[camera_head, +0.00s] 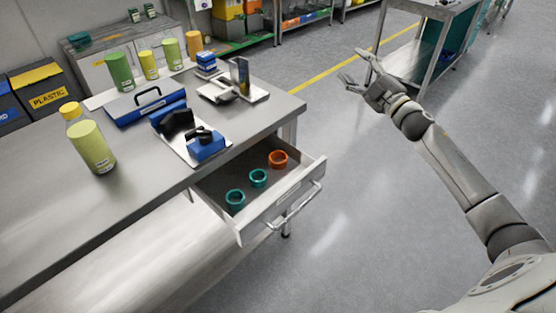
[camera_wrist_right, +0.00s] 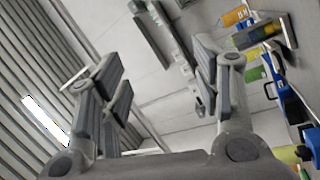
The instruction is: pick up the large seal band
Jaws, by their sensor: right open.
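Three ring-shaped bands lie spaced apart in a row in the open drawer (camera_head: 218,188). The orange band (camera_head: 278,159) is farthest back, a teal band (camera_head: 258,178) is in the middle, and another teal band (camera_head: 235,199) is nearest the front. They look close in size, so I cannot tell which is the large one. My right gripper (camera_head: 355,68) is open and empty in the air, up and to the right of the drawer. Its spread fingers also show in the right wrist view (camera_wrist_right: 158,75), with no band between them. My left gripper is out of view.
The metal workbench (camera_head: 140,205) holds a yellow-green bottle (camera_head: 91,147), several cylinders, a blue toolbox (camera_head: 145,107) and blue-and-black devices above the drawer. The drawer's bar handle (camera_head: 297,207) sticks out toward the open floor. A cart (camera_head: 440,45) stands behind my right gripper.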

